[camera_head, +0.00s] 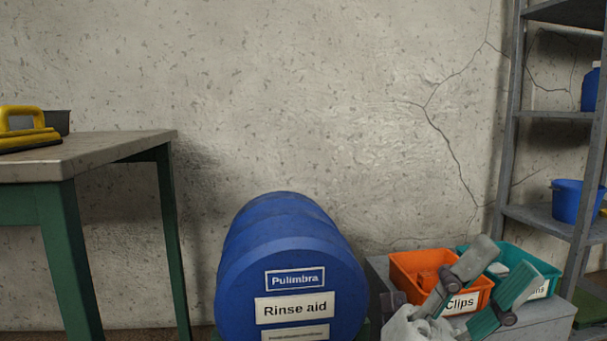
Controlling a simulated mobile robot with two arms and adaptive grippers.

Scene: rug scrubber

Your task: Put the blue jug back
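A blue jug (590,90) with a white cap stands on an upper level of the grey shelf rack (550,115) at the right edge. The picture's edge and a rack post cut off part of it. My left gripper (504,266) is at the lower right, in front of the orange and teal bins. Its two fingers are spread and nothing is between them. It is well below and to the left of the jug. My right gripper is not in view.
A big blue drum (288,258) marked "Rinse aid" lies at the bottom middle. An orange bin (405,265) and a teal bin (512,256) sit on a grey box (545,322). A blue tub (568,203) is on a lower shelf. A green-legged table (110,148) holds a yellow-handled scrubber (28,125).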

